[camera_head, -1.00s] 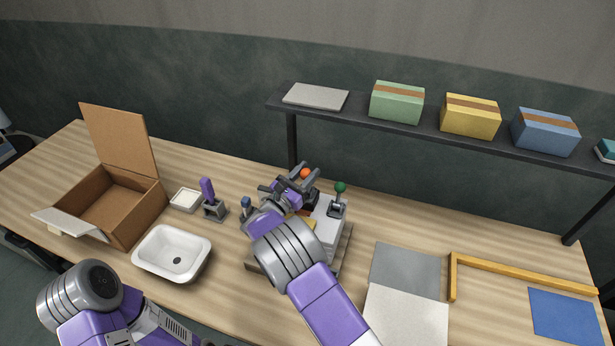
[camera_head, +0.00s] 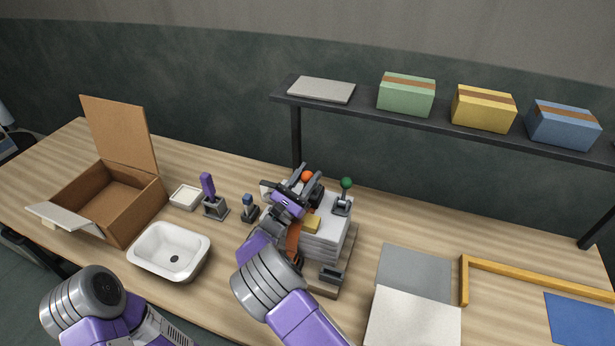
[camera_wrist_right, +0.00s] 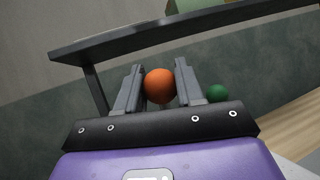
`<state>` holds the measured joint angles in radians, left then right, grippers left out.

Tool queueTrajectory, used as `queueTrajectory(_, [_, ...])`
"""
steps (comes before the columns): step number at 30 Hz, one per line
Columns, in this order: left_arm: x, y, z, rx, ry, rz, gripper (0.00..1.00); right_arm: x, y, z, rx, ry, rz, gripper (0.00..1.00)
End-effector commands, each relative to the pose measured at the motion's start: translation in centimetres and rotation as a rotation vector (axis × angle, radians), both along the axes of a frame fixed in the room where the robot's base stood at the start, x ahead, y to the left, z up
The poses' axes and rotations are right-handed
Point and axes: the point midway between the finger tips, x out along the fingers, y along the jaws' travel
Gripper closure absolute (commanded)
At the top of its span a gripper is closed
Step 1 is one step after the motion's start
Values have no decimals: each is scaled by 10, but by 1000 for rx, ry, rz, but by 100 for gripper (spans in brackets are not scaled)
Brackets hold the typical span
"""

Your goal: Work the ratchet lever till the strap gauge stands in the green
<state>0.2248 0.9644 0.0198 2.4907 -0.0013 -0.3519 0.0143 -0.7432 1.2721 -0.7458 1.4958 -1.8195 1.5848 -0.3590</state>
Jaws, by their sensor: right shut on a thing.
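My right gripper (camera_head: 304,177) is shut on the orange ball knob (camera_head: 307,176) of the lever. In the right wrist view the knob (camera_wrist_right: 160,86) sits between the two fingers (camera_wrist_right: 157,88). The lever's shaft is hidden behind the gripper. Below is a stack of pale grey slabs (camera_head: 321,246) with an orange strap (camera_head: 293,240) down its front and a yellow block (camera_head: 312,224) on top. I cannot make out the strap gauge or its reading. My left gripper is out of view; only part of its arm shows at the lower left.
A green-knobbed lever (camera_head: 347,184) stands close right of my right gripper. A purple-handled tool (camera_head: 208,186) and a blue-topped piece (camera_head: 248,201) stand to the left. A white basin (camera_head: 140,256) and open carton (camera_head: 150,205) are further left. A shelf (camera_head: 365,112) runs behind.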

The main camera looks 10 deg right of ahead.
Motion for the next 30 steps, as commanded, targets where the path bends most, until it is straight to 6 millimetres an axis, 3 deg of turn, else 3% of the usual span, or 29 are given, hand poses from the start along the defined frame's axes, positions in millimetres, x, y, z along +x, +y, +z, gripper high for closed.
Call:
queueTrajectory(4, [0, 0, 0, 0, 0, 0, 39, -1, 1, -1, 0, 0, 1, 100])
queueTrajectory(5, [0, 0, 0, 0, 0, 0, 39, -1, 1, -1, 0, 1, 1, 62])
queueTrajectory(9, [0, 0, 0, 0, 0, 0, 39, 0, 1, -1, 0, 1, 1, 40])
queueTrajectory(20, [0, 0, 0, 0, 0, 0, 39, -2, 4, -4, 1, 3, 1, 39])
queueTrajectory(30, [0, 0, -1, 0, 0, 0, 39, -29, 42, -31, 0, 3, 4, 39])
